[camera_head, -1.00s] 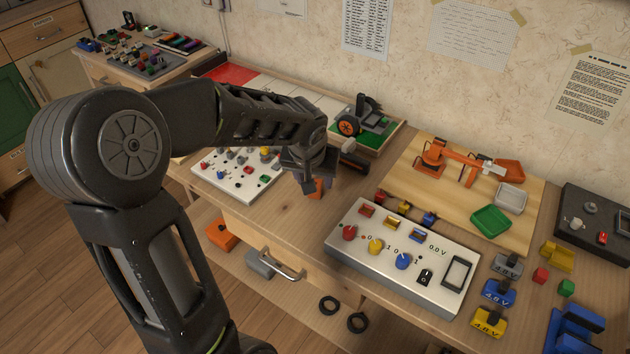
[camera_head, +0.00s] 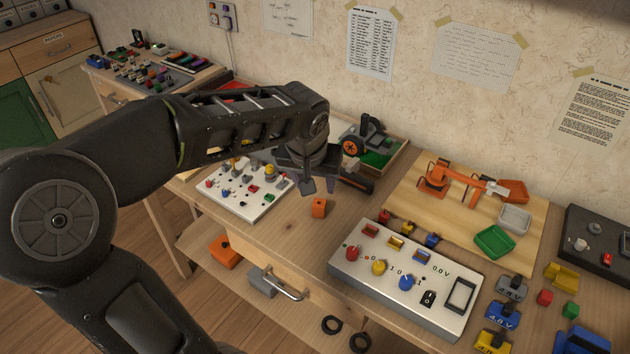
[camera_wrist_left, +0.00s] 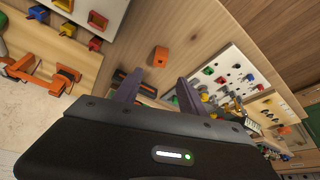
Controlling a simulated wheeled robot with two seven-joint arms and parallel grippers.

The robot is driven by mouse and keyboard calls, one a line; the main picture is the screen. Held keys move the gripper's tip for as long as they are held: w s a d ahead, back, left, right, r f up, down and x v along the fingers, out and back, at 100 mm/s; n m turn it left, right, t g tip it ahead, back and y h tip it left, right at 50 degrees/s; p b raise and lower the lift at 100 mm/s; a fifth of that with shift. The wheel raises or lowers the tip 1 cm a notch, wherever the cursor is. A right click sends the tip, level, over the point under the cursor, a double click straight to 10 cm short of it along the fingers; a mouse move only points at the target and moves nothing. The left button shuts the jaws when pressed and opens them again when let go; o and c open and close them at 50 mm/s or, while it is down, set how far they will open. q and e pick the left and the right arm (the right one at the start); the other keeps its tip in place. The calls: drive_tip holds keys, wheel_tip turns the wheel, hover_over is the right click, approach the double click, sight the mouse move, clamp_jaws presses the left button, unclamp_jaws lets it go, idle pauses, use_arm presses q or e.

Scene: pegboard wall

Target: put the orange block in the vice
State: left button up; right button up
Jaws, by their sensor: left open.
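The orange block (camera_head: 319,207) lies on the wooden tabletop near its front edge, right of the white switch panel. It also shows in the left wrist view (camera_wrist_left: 160,57), just beyond the fingertips. My left gripper (camera_head: 319,185) is open and empty, slightly behind and above the block, apart from it; its two spread fingers show in the left wrist view (camera_wrist_left: 157,80). A dark bar-shaped fixture (camera_head: 356,181) stands just right of the gripper, partly hidden by it; I cannot tell for sure whether it is the vice. My right gripper is not in view.
The white switch panel (camera_head: 240,203) lies left of the block and a white control box (camera_head: 345,268) to the right. A green-lined tray (camera_head: 398,160) holds a grey device with an orange wheel. An orange toy arm (camera_head: 435,180) stands on a board. Tabletop around the block is clear.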

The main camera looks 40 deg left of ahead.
use_arm(q)
drive_tip(key=shift+o, duration=0.4)
drive_tip(key=shift+a, duration=0.2)
drive_tip(key=m+g+h+p, duration=0.1)
drive_tip(key=m+g+p, duration=0.3)
drive_tip(key=m+p, duration=0.3)
hover_over(317, 203)
drive_tip(key=s+b, duration=0.1)
drive_tip(key=shift+m, duration=0.3)
drive_tip(key=f, duration=0.4)
drive_tip(key=shift+a+f, duration=0.25)
drive_tip(key=shift+a, duration=0.1)
drive_tip(key=m, duration=0.2)
drive_tip(key=shift+w+d+m+h, duration=0.15)
drive_tip(key=shift+w+m+h, duration=0.15)
drive_tip(key=shift+m, duration=0.1)
drive_tip(key=m, duration=0.2)
drive_tip(key=shift+w+d+m, duration=0.15)
drive_tip(key=shift+w+m, duration=0.1)
drive_tip(key=shift+m, duration=0.05)
drive_tip(key=m, duration=0.5)
drive_tip(key=shift+s+d+r, duration=0.1)
drive_tip(key=shift+r, duration=0.3)
